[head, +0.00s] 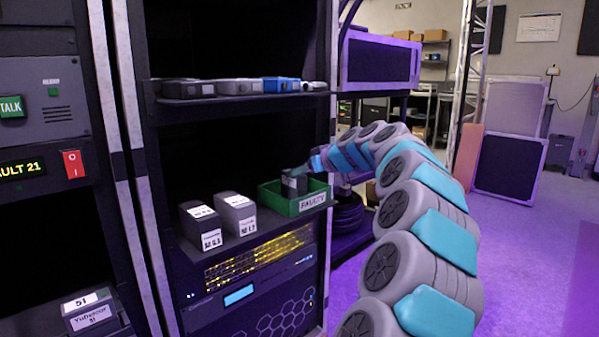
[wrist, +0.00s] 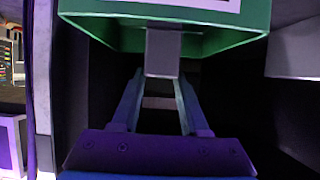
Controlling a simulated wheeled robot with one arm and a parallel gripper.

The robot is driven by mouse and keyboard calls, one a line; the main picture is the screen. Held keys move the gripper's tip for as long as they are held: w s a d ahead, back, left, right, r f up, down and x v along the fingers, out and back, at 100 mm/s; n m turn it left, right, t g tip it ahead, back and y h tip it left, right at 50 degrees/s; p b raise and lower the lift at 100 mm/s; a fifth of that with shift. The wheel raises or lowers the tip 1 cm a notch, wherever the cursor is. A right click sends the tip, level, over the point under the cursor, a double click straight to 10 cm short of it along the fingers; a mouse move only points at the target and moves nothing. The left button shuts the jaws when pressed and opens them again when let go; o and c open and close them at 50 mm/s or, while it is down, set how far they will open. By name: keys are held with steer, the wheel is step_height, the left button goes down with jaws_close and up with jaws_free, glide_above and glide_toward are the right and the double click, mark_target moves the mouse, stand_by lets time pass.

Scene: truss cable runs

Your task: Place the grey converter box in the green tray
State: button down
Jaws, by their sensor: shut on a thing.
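The grey converter box (head: 294,183) is between the fingers of my gripper (head: 305,169), at the green tray. The green tray (head: 311,201) stands on the rack's middle shelf with a white "FAULTY" label on its front. The box appears to be inside the tray's rim, its lower part hidden by the front wall; I cannot tell if it touches the floor. In the wrist view the box (wrist: 163,52) shows as a grey block at the tips of my gripper (wrist: 160,80), overlapping the green tray (wrist: 100,28). My gripper is shut on the box.
Two labelled grey boxes (head: 200,226) (head: 236,214) stand left of the tray on the same shelf. An upper shelf (head: 240,97) above holds several small devices, one blue. A rack post (head: 128,90) stands at left. Purple floor (head: 540,240) is open at right.

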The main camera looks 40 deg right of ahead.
steer(key=shift+c, duration=2.1)
jaws_free()
steer(key=shift+r, duration=0.15)
steer(key=b+v, duration=0.1)
steer(key=v, duration=1.1)
